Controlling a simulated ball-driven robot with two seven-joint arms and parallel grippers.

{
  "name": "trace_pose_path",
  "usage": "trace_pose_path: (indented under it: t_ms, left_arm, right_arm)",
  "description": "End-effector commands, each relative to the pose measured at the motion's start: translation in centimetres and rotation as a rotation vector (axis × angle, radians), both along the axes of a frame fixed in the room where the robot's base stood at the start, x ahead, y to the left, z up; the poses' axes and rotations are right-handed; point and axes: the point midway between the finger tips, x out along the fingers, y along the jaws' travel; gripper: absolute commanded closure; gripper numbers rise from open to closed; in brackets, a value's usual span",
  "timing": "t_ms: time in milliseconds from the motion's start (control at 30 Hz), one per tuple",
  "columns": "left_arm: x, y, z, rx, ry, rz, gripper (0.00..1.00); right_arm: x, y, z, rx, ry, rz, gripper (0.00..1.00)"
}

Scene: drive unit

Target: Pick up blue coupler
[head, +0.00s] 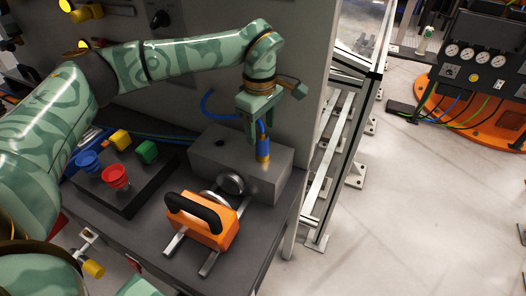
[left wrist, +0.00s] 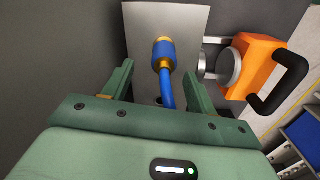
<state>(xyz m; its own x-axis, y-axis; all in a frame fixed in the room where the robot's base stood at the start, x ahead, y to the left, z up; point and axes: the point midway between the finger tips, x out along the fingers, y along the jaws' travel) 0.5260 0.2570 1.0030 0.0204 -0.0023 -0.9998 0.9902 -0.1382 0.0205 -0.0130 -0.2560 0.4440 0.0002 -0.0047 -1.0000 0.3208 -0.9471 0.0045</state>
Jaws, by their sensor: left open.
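The blue coupler (head: 263,147) has a brass-coloured lower end and stands upright at the right part of a grey metal block (head: 222,157). A blue hose leads from it. It also shows in the left wrist view (left wrist: 163,52), with its hose running down between my fingers. My left gripper (head: 258,122) is open, just above the coupler, with a finger on either side of the hose. In the left wrist view the fingertips (left wrist: 158,74) are apart and the coupler body lies beyond them. I cannot tell whether either finger touches it. My right gripper is not in view.
An orange unit with a black handle (head: 205,222) sits on rails in front of the block. A dark plate (head: 118,186) with blue, red, yellow and green couplings lies left. A grey wall panel (head: 296,60) stands behind. Open floor lies to the right.

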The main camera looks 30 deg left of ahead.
Motion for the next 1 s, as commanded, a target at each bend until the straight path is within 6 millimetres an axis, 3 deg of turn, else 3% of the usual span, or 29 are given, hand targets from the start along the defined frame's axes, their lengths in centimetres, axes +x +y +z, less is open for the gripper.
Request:
trace_pose_path:
  t_ms: [233,500,733,900,933,1000]
  left_arm:
    - [-0.1,-0.1,-1.9,-0.002,0.002,0.000,0.42]
    - [-0.4,-0.5,-6.1,-0.002,0.002,0.000,0.42]
    - [-0.4,-0.5,-6.1,-0.001,-0.001,0.000,0.42]
    - [-0.4,-0.5,-6.1,-0.001,-0.001,0.000,0.90]
    - [-0.4,-0.5,-6.1,-0.001,-0.001,0.000,0.96]
    - [-0.4,-0.5,-6.0,-0.001,-0.002,0.000,0.96]
  right_arm:
    - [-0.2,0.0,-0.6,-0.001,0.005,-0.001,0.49]
    - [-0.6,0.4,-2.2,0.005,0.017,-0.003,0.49]
    - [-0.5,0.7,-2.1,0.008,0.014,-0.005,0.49]
    - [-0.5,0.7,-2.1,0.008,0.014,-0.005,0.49]
    - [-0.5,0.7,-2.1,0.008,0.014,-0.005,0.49]
    - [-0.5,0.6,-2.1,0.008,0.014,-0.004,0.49]
